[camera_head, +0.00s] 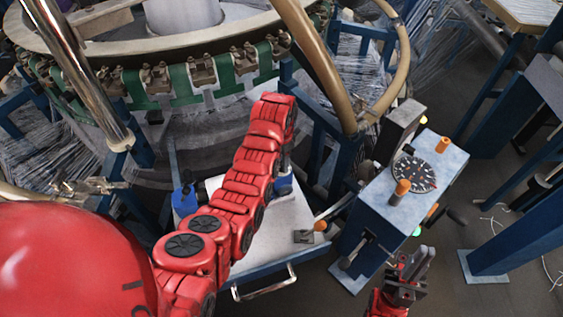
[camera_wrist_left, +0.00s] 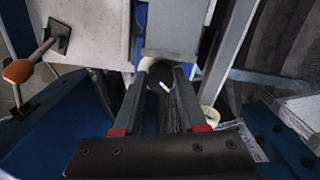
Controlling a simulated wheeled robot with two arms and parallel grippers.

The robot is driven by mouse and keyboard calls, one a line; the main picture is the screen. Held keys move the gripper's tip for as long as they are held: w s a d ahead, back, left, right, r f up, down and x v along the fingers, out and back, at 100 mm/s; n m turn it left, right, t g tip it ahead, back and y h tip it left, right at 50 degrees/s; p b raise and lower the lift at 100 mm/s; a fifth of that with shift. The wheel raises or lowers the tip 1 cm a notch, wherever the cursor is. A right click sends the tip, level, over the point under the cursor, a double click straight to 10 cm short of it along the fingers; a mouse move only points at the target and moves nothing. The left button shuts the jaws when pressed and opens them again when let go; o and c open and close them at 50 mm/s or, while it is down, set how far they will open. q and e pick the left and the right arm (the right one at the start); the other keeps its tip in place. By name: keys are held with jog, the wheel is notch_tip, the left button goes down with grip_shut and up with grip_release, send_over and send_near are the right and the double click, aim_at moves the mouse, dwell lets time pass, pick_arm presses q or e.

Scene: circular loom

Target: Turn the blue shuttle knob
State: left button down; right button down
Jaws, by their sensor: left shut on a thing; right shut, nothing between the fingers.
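In the left wrist view, a dark round knob (camera_wrist_left: 156,80) with a small white mark sits between the fingers of my left gripper (camera_wrist_left: 164,72). The gripper is shut on it, with one finger on either side. In the head view my red left arm bends over the machine's white-topped shelf and hides the knob and most of this gripper. Blue parts (camera_head: 284,186) show beside the arm's end. My right gripper (camera_head: 421,265) is at the lower right of the head view, shut and empty, pointing up, apart from the knob.
A blue control box (camera_head: 385,215) with a black dial and orange knobs stands right of the shelf. An orange-tipped lever (camera_head: 320,226) sits at the shelf's right edge; it also shows in the left wrist view (camera_wrist_left: 18,71). The loom ring with green band (camera_head: 180,85) is behind.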

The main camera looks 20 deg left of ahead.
aim_at(281, 164)
pick_arm(q)
jog(key=shift+c, duration=2.2)
grip_release()
jog(key=shift+r, duration=0.1)
jog(key=shift+r, duration=0.3)
notch_tip(281, 164, up, 3)
jog(key=shift+r+p, duration=0.15)
jog(key=shift+p, duration=0.25)
notch_tip(281, 164, up, 8)
jog(key=p, duration=0.7)
